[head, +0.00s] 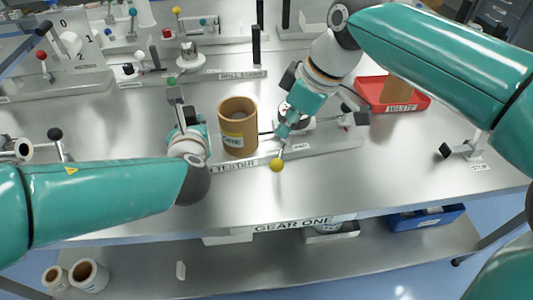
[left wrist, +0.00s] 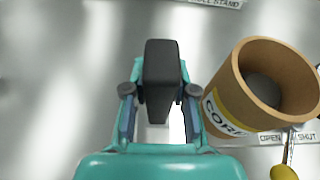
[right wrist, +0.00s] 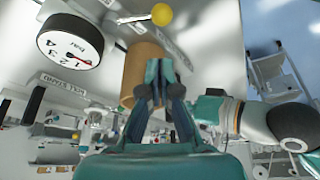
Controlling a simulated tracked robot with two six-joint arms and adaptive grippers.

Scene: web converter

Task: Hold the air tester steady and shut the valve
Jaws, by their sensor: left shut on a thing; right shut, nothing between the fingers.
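The air tester's base strip (head: 340,139) lies along the bench, with a brown core (head: 238,108) standing on it. My left gripper (head: 177,104) is shut on a dark upright post (left wrist: 162,70) left of the core. The valve lever has a yellow ball (head: 277,165) pointing toward the bench's front; it also shows in the left wrist view (left wrist: 284,172), near the OPEN and SHUT labels. My right gripper (head: 282,132) is shut and empty, just above the lever; I cannot tell if they touch. The gauge dial (right wrist: 70,42) shows in the right wrist view, mostly hidden in the head view.
A red waste tray (head: 371,94) with a brown block stands at the back right. A small black-knobbed stop fixture (head: 465,150) is at the right. Other stands line the back.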

